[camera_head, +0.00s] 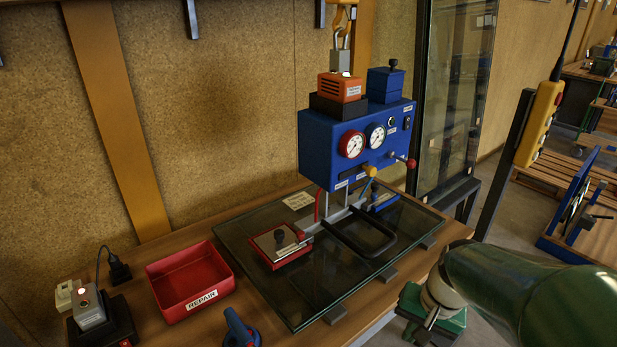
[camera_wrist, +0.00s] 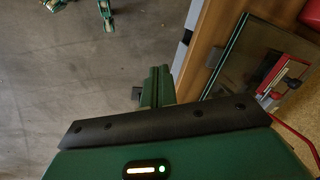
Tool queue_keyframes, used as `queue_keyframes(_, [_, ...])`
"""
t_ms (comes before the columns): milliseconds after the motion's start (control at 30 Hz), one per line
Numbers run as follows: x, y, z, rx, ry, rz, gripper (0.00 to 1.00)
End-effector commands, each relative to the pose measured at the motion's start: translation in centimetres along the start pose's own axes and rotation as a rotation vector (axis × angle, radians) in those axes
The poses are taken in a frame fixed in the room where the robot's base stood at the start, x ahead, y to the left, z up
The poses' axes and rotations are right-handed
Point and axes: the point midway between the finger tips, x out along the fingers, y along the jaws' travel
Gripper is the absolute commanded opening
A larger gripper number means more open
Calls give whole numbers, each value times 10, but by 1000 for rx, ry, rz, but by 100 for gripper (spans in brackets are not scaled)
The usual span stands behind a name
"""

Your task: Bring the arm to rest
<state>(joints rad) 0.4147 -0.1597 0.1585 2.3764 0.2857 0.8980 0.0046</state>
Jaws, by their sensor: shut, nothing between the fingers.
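My green arm (camera_head: 530,290) reaches in from the right edge of the head view, beside the front right of the workbench. Its wrist end points down past the bench edge, and the fingertips cannot be made out there. In the wrist view my gripper (camera_wrist: 160,80) shows its green fingers together, with nothing between them. The gripper is over the grey floor, just left of the bench edge, and appears apart from it.
A glass pane (camera_head: 330,295) lies on the wooden workbench (camera_head: 165,245), under a blue gauge box (camera_head: 340,150). A red REPAIR tray (camera_head: 190,280) stands left of it. A yellow control pendant (camera_head: 540,120) is at right. Floor (camera_wrist: 70,80) beside the bench is mostly clear.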

Motion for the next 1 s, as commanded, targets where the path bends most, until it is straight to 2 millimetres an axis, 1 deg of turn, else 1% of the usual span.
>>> queue_keyframes(33, [-14, -8, 7, -55, 44, 16, 0])
queue_keyframes(300, [-74, -28, 42, -297, 253, 76, 0])
queue_keyframes(400, [-94, -33, 56, -375, 328, 83, 0])
queue_keyframes(500, [-107, -35, 67, -433, 386, 85, 0])
queue_keyframes(667, [-117, -35, 75, -474, 428, 85, 0])
queue_keyframes(1000, [-117, -34, 75, -476, 430, 86, 0])
